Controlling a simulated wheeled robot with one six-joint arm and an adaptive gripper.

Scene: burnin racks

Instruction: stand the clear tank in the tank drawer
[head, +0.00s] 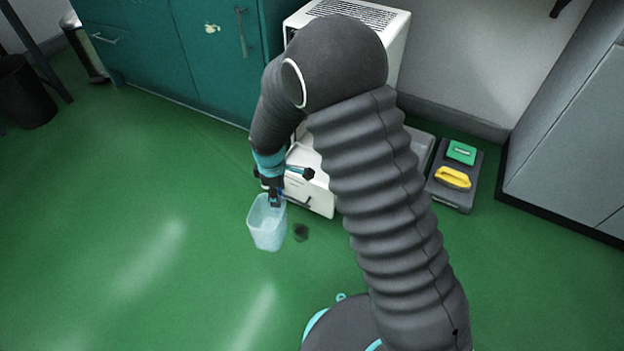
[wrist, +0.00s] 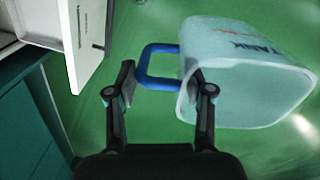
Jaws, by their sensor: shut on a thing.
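The clear tank (head: 267,226) is pale and translucent and hangs from my gripper (head: 274,197) over the green floor. In the wrist view the tank (wrist: 245,80) is at the upper right, with red and dark lettering and a blue handle (wrist: 146,66). My gripper (wrist: 160,88) is shut on the tank at its handle side; the exact contact is hard to see. The white drawer front (head: 303,191) is low on the white machine, behind and right of the tank, partly hidden by my arm. In the wrist view the drawer front (wrist: 84,45) stands out at upper left.
The white machine (head: 405,30) stands against the wall beside teal cabinets (head: 180,50). Right of it is a grey case (head: 462,192) with a green item (head: 462,152) and a yellow item (head: 453,177).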

